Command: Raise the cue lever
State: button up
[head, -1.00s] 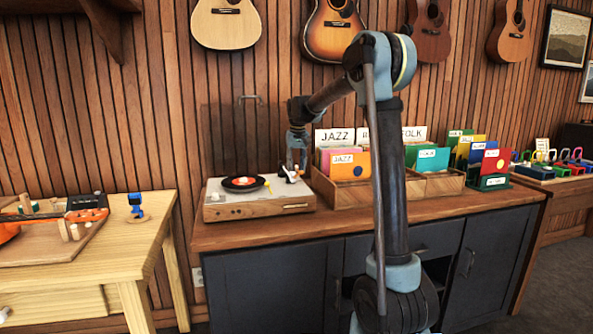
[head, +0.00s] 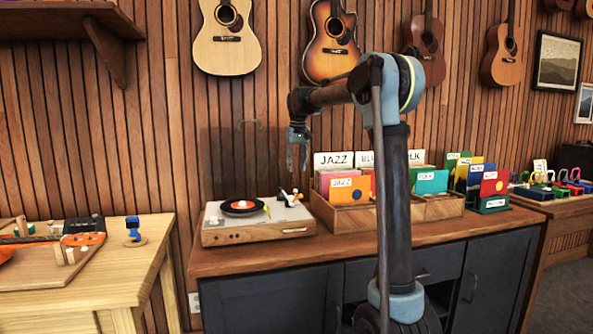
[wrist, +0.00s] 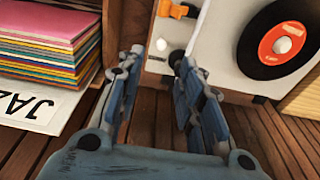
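The turntable (head: 228,233) is a light-topped, wood-sided box on the dark cabinet, with a black record (head: 241,207) with a red label on it. A small black-and-white assembly (head: 290,197) stands at its right rear, and a yellow piece (head: 267,211) lies beside the record. I cannot tell which part is the cue lever. In the wrist view, an orange piece (wrist: 178,11) shows at the turntable's edge, beyond the fingertips. My gripper (head: 297,160) hangs above the right rear of the turntable, pointing down. In the wrist view its fingers (wrist: 157,56) are apart with nothing between them.
A wooden crate of records (head: 350,216) with a JAZZ card (head: 333,160) stands close to the right of the turntable. The cabinet top (head: 330,247) is clear in front. A pale wooden table (head: 110,285) with an orange instrument stands at the left. Guitars hang on the wall.

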aim_at(296, 190)
jog(key=c, duration=0.3)
jog(key=s+d+r+n+t+y, duration=0.2)
jog(key=s+d+r+n, duration=0.2)
jog(key=n, duration=0.3)
jog(key=x, duration=1.7)
jog(key=shift+a+f, duration=0.1)
jog(key=shift+a, duration=0.25)
grip_shut()
